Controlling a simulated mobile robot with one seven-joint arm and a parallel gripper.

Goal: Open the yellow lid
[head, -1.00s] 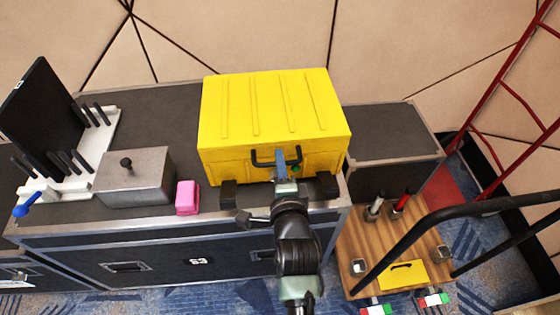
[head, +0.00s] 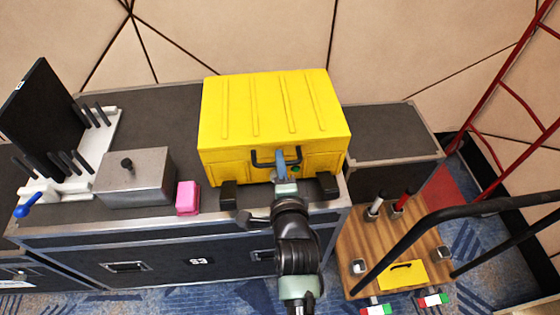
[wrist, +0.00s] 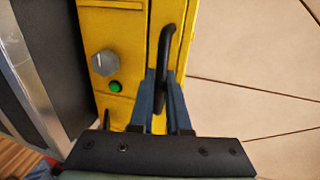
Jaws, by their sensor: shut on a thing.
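A yellow case with a ribbed yellow lid (head: 270,108) stands on the dark flight case, its lid down. A black handle (head: 264,163) is on its front; the handle also shows in the wrist view (wrist: 170,45). My gripper (head: 281,165) is at the front of the yellow case, its blue fingers shut on the black handle. In the wrist view my gripper (wrist: 162,88) has a finger on each side of the handle. A grey knob (wrist: 103,63) and a green button (wrist: 115,87) sit on the yellow front beside the handle.
A grey metal box (head: 135,178) with a black knob and a pink block (head: 187,197) stand left of the yellow case. A white rack (head: 85,150) is farther left. A wooden-topped cart (head: 385,240) with a black rail stands at right. Panelled walls rise behind.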

